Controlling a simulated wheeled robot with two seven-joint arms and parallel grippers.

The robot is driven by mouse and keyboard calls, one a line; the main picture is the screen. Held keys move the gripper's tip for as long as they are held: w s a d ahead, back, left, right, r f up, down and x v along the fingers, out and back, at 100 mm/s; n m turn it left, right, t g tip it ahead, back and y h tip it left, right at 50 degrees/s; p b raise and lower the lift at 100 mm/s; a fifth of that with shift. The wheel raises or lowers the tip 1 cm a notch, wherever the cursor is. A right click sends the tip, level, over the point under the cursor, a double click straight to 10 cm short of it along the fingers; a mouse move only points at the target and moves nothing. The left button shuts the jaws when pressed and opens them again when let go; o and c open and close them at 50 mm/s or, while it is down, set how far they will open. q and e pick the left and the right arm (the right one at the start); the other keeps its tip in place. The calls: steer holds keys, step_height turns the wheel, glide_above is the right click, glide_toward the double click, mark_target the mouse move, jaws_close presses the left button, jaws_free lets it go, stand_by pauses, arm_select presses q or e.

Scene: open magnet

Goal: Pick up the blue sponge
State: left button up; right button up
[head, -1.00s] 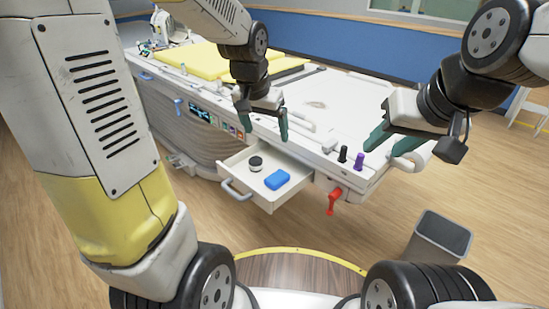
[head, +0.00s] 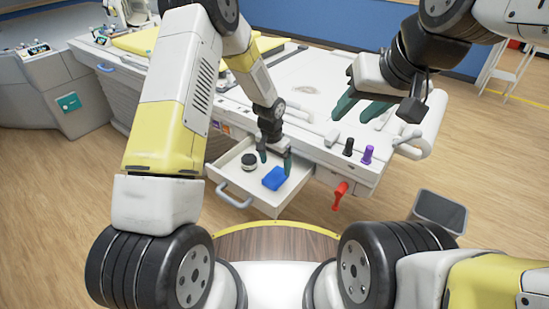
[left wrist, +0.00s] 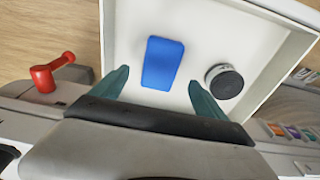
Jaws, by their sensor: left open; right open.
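The blue sponge (head: 275,178) lies flat in an open white drawer (head: 236,187) that sticks out of the front of the bed-like table. My left gripper (head: 275,162) is open and points down over the drawer, just above and behind the sponge. In the left wrist view the sponge (left wrist: 163,63) lies ahead of the two green fingertips (left wrist: 155,83), roughly between their lines, with nothing between the fingers. My right gripper (head: 362,108) is open and empty above the table top at the right.
A round dark-topped container (head: 249,161) lies in the drawer beside the sponge. A red lever (head: 340,194) hangs right of the drawer. Black (head: 348,147) and purple (head: 367,154) knobs stand on the table edge. A grey bin (head: 439,211) stands on the floor.

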mark_target(276, 175)
arm_select(q)
steer(key=f, duration=0.5)
steer(key=shift+w+d+f, duration=0.1)
steer(key=shift+w, duration=0.1)
steer(key=c, duration=1.4)
steer(key=shift+r, duration=5.05)
steer(key=shift+c, duration=0.2)
